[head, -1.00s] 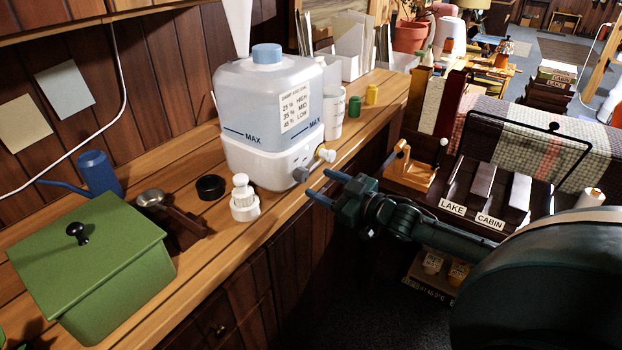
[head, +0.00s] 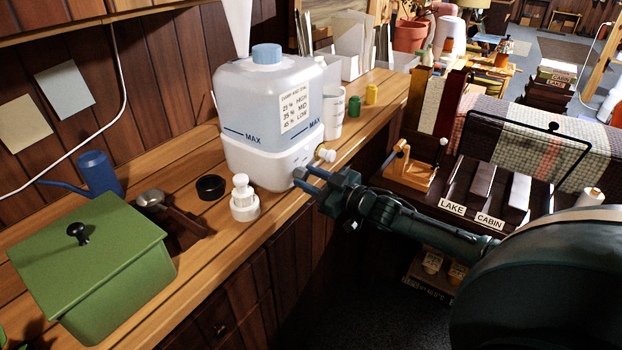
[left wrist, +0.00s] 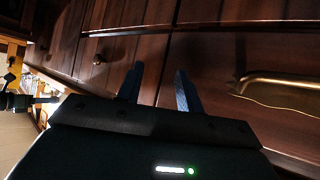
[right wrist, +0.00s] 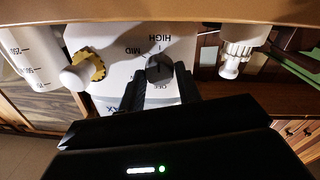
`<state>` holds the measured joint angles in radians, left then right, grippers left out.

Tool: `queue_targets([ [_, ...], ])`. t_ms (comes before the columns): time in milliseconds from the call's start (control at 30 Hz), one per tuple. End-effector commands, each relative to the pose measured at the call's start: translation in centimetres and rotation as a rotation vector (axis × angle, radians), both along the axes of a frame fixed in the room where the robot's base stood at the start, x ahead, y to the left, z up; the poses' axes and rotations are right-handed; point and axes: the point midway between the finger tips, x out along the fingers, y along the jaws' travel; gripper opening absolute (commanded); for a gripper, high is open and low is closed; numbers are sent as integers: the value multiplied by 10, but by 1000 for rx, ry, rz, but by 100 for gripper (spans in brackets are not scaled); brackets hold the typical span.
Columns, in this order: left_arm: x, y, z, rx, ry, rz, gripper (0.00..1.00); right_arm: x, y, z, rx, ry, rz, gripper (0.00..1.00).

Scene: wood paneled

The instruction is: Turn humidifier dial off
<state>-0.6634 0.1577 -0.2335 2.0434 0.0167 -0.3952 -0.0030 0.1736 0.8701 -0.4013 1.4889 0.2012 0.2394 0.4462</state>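The humidifier (head: 268,110) stands on the wooden counter, with a clear tank, a blue cap and a white base. Its dark grey dial (right wrist: 160,70) shows in the right wrist view, among the marks HIGH, MID and OFF; I cannot tell clearly which mark it points to. My right gripper (right wrist: 160,88) is open, with a fingertip on each side of the dial; contact is not clear. In the head view this gripper (head: 306,180) is at the humidifier's front and covers the dial. My left gripper (left wrist: 157,85) is open and empty, facing wooden drawers.
A white spout with a yellow ring (right wrist: 82,72) sits beside the dial. A white bottle-like item (head: 243,198), a black ring (head: 210,187) and a green box (head: 95,265) stand on the counter. A white measuring cup (head: 334,119) is behind the humidifier.

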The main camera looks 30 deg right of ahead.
Motion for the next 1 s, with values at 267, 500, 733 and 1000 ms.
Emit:
queue_targets([
  [267,0,0,0,0,1,0,36,0,0,0,0,0,1,10],
  [500,0,-1,-1,-1,1,0,36,0,0,0,-19,-7,1,10],
  [733,-1,-1,-3,-2,1,-1,36,0,0,0,-110,-47,0,10],
  [1000,0,-4,-4,-7,-5,-6,36,0,0,-1,-319,-135,0,10],
])
